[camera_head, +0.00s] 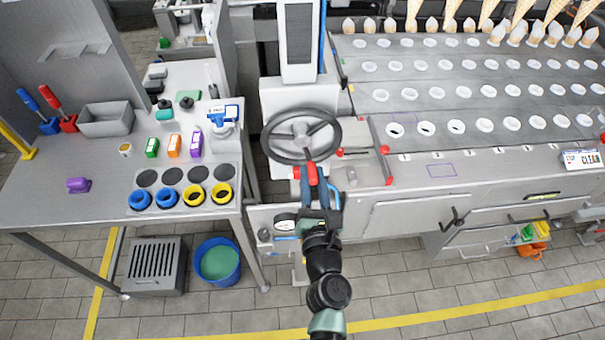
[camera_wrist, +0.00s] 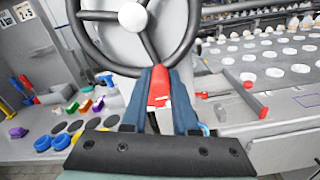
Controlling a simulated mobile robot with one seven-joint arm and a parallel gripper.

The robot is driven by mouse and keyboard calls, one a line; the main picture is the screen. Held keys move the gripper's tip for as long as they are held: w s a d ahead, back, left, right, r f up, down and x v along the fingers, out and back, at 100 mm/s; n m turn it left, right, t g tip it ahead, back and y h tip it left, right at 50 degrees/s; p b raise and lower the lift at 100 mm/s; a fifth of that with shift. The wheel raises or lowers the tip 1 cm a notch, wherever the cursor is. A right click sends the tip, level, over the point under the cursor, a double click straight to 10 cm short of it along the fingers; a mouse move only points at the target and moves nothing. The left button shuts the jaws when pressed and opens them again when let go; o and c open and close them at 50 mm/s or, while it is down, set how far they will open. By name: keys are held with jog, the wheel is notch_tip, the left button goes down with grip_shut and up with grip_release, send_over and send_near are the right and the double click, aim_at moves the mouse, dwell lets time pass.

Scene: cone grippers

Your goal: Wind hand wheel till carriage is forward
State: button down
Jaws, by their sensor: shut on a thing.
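The hand wheel (camera_head: 301,136) is a dark spoked ring with a light hub, upright on the machine's front. It also fills the top of the wrist view (camera_wrist: 138,15). A red handle (camera_head: 312,174) sits at the wheel's lower rim. My gripper (camera_head: 314,182) reaches up to it from below, and its blue fingers are shut on the red handle, which shows between them in the wrist view (camera_wrist: 159,82). The carriage cannot be told apart with certainty; a flat bed with rows of white round holders (camera_head: 455,127) lies right of the wheel.
A red-ended lever (camera_head: 384,151) stands close right of the wheel. A workbench (camera_head: 60,215) on the left carries tools, coloured bottles and blue and yellow rings. A blue bucket (camera_head: 218,263) and a grated box (camera_head: 153,268) stand on the floor. Cones line the bed's back.

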jog(key=shift+a+f+m, duration=0.1)
jog(key=shift+a+m, duration=0.9)
jog(key=shift+a, duration=0.15)
jog(key=c, duration=0.7)
grip_release()
jog(key=shift+d, duration=0.15)
jog(key=s+b, duration=0.2)
jog(key=s, duration=1.1)
